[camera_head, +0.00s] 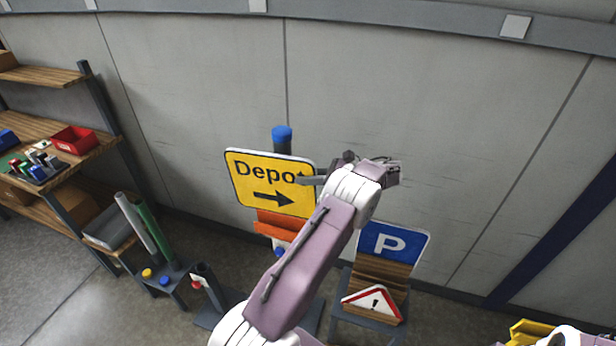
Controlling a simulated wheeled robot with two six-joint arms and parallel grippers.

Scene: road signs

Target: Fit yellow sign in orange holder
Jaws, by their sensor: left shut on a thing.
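The yellow sign (262,171), with "Depot" and a black right arrow, is upright and slightly tilted in the middle of the head view. My left gripper (312,180) is shut on its right edge. The orange holder (274,231) is on a post with a blue cap (282,133), directly below and behind the sign. The sign's lower edge shows above the holder's front lip and covers part of the post. I cannot tell whether sign and holder touch. My left arm hides the holder's right side. My right gripper is not in view.
A blue P sign (392,243) and a red-edged triangle sign (373,304) are on a wooden rack (383,275) to the right. A stand with tubes (146,225) and wooden shelves (50,130) are at left. A yellow object (527,331) is at bottom right. A grey wall is behind.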

